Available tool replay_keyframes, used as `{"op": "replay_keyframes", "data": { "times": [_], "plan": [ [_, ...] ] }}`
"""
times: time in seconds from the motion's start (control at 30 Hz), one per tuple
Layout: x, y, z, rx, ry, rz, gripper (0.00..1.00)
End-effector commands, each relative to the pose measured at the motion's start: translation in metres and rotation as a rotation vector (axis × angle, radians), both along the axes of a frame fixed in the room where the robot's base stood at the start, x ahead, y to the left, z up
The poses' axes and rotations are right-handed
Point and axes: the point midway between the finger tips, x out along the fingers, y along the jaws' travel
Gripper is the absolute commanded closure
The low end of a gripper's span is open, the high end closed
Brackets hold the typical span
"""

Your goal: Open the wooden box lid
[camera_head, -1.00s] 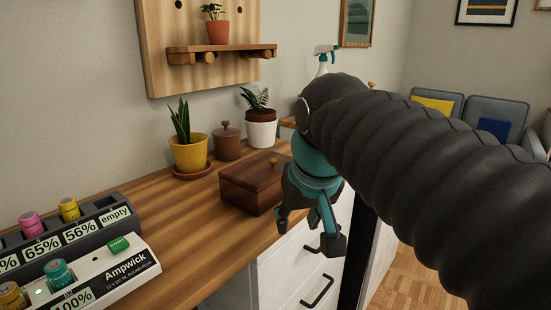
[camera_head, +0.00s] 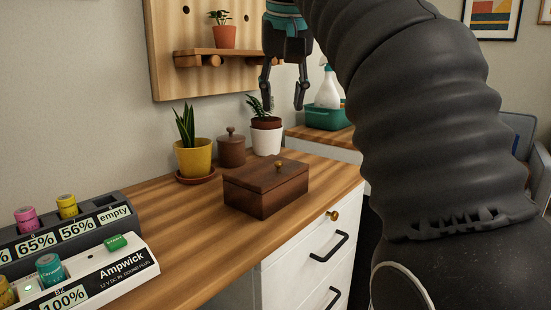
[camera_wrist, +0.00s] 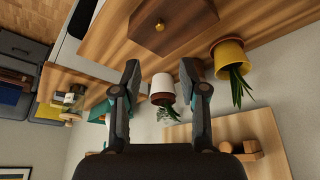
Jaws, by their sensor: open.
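The wooden box (camera_head: 265,190) is dark brown and sits on the wooden desk top near its right front edge. Its lid (camera_head: 262,175) is shut, with a small brass knob (camera_head: 279,163) on top. In the wrist view the box (camera_wrist: 172,22) shows upside down at the top, with its knob (camera_wrist: 159,27). My gripper (camera_head: 283,106) is open and empty, pointing down, well above the box in the head view. In the wrist view the fingers (camera_wrist: 162,75) stand apart with nothing between them held.
A yellow plant pot (camera_head: 194,157), a lidded brown jar (camera_head: 231,149) and a white plant pot (camera_head: 266,138) stand behind the box. A battery charger (camera_head: 95,272) is at the left. A wall shelf (camera_head: 215,58) hangs above. A spray bottle (camera_head: 328,90) stands in a green tub.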

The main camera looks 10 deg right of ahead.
Motion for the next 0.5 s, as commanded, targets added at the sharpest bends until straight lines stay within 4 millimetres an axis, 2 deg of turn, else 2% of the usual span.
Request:
{"op": "replay_keyframes", "data": {
  "times": [0.5],
  "plan": [
    [0.032,-0.005,-0.085,0.0,0.002,-0.001,0.57]
  ]
}}
